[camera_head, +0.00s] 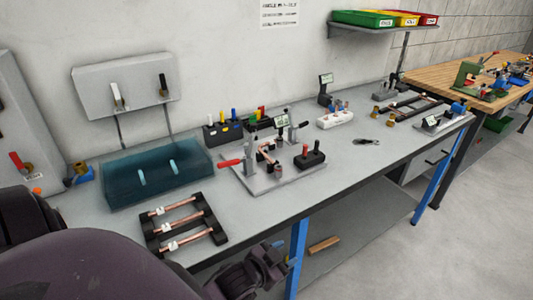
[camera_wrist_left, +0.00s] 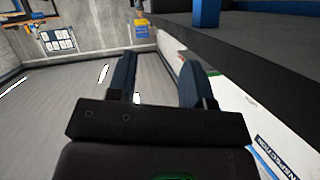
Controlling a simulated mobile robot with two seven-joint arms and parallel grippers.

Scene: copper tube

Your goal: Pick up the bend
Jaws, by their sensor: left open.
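A small copper-coloured piece that looks like the bend (camera_head: 267,148) sits on the grey fixture plate (camera_head: 254,184) in the middle of the bench; it is too small to be sure of its shape. My left gripper (camera_head: 277,262) is low at the bench's front edge, below the top and well apart from the fixture. In the left wrist view my left gripper (camera_wrist_left: 158,62) shows two blue-black fingers spread apart with nothing between them. My right gripper is in neither view.
A rack of copper tubes (camera_head: 185,222) lies at the front left, beside a teal tray (camera_head: 157,172). The fixture has a red-handled clamp (camera_head: 229,163) and a black block with red pegs (camera_head: 309,157). The bench's dark front edge (camera_head: 350,178) lies between my left gripper and the top.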

